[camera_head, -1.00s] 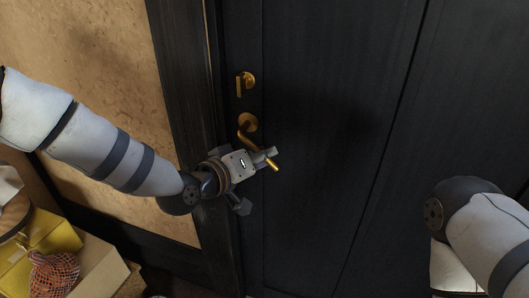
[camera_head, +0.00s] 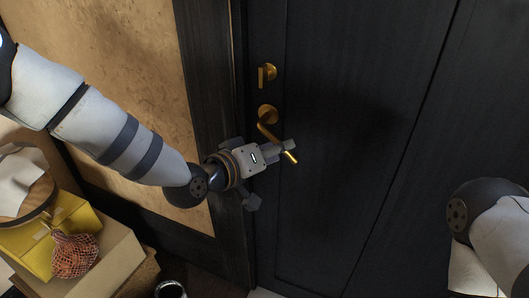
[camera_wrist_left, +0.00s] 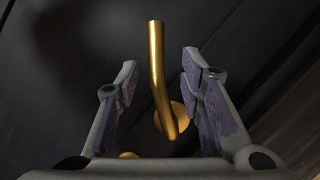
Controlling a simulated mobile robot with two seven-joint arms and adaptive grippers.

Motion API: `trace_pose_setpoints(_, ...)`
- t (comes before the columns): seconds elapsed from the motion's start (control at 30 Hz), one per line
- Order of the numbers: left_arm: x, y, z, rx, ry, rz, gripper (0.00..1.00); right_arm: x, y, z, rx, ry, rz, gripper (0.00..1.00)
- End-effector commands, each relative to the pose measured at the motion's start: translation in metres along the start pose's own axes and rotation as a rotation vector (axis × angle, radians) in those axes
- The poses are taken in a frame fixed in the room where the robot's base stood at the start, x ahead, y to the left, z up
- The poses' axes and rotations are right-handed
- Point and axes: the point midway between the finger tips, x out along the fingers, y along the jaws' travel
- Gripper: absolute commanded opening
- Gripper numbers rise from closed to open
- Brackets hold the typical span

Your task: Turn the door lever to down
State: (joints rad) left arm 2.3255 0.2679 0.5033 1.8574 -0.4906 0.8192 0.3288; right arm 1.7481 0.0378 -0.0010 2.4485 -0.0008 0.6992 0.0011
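The brass door lever (camera_head: 265,131) sits on a round rosette on the dark door (camera_head: 350,130). In the head view it slants down to the right, and part of it is hidden behind my left gripper (camera_head: 268,172). In the left wrist view the lever (camera_wrist_left: 157,62) stands between the two spread fingers of my left gripper (camera_wrist_left: 160,85), with a visible gap on each side. The left gripper is open and around the lever, not closed on it. My right arm shows at the right edge, but its gripper is out of view.
A brass lock turn (camera_head: 267,75) is above the lever. The dark door frame (camera_head: 207,110) and tan wall (camera_head: 130,70) are to the left. At lower left are a yellow box (camera_head: 30,250), a red net bag (camera_head: 75,255) and a round basket (camera_head: 30,203). A dark container (camera_head: 170,289) stands below.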

Motion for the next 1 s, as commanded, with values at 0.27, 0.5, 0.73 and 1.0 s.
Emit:
trace_pose_setpoints(0.27, -0.074, 0.0, -0.002, -0.002, 0.003, 0.0, 0.35, 0.0, 0.0, 0.0, 0.0, 0.0, 0.0, 0.4)
trace_pose_setpoints(0.5, -0.098, 0.0, -0.001, 0.0, 0.002, 0.001, 0.35, 0.0, 0.0, 0.0, 0.0, 0.0, 0.0, 0.4)
trace_pose_setpoints(0.73, -0.099, 0.0, -0.001, 0.001, 0.002, 0.0, 0.35, 0.0, 0.0, 0.0, 0.0, 0.0, 0.0, 0.4)
trace_pose_setpoints(1.0, -0.106, -0.026, 0.044, -0.016, -0.104, -0.086, 0.35, -0.004, 0.0, -0.002, 0.0, 0.009, -0.001, 0.4)
